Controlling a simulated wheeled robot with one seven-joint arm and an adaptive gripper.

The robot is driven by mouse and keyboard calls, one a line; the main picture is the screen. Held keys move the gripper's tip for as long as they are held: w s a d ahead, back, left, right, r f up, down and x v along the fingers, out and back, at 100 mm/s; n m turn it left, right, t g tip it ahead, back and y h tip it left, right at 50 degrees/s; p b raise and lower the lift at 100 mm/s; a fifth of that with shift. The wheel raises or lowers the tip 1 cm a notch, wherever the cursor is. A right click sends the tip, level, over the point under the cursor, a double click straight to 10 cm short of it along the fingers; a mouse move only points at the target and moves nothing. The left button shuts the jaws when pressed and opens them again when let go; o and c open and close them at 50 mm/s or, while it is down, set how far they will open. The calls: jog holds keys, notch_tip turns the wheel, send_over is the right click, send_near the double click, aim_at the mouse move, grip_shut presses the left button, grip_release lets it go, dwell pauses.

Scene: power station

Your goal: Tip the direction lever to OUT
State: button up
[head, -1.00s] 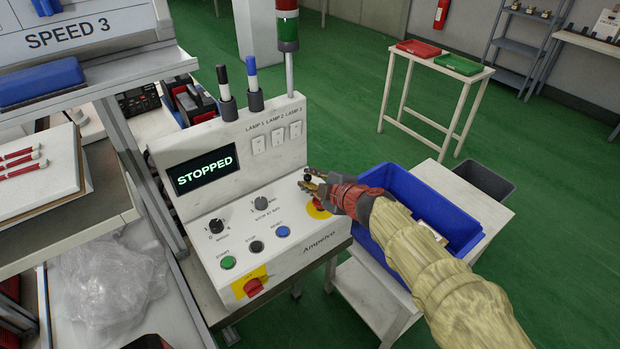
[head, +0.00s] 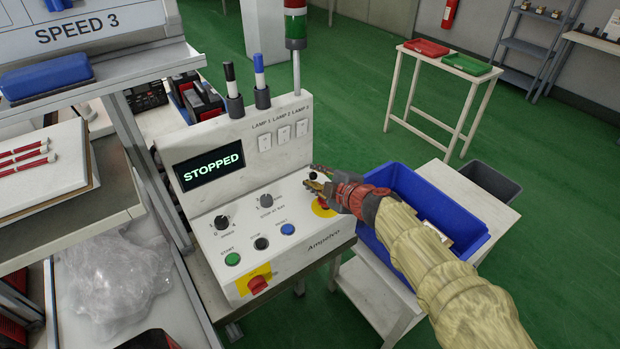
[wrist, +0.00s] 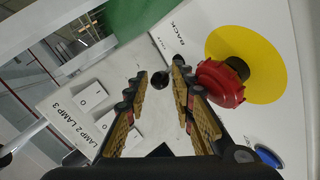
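The direction lever shows as a small black ball knob (head: 313,176) at the right end of the white control panel (head: 290,190). My gripper (head: 311,177) reaches in from the right, with its two fingers on either side of the knob. In the wrist view the knob (wrist: 160,79) lies between the fingertips (wrist: 158,68), with a visible gap on each side; the fingers are apart. The word BACK is printed beside it. The OUT label is not readable, and the lever's tilt cannot be told. The panel display (head: 212,167) reads STOPPED.
A red emergency button on yellow (wrist: 222,83) sits close beside the right finger. Lamp switches (wrist: 90,95) lie on the other side. A blue bin (head: 440,195) stands under my arm. Start, stop and reset buttons (head: 261,243) are on the panel's front left.

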jog(key=shift+w+a+r+g+h, duration=0.1)
jog(key=shift+w+a+g+h, duration=0.15)
jog(key=shift+g, duration=0.25)
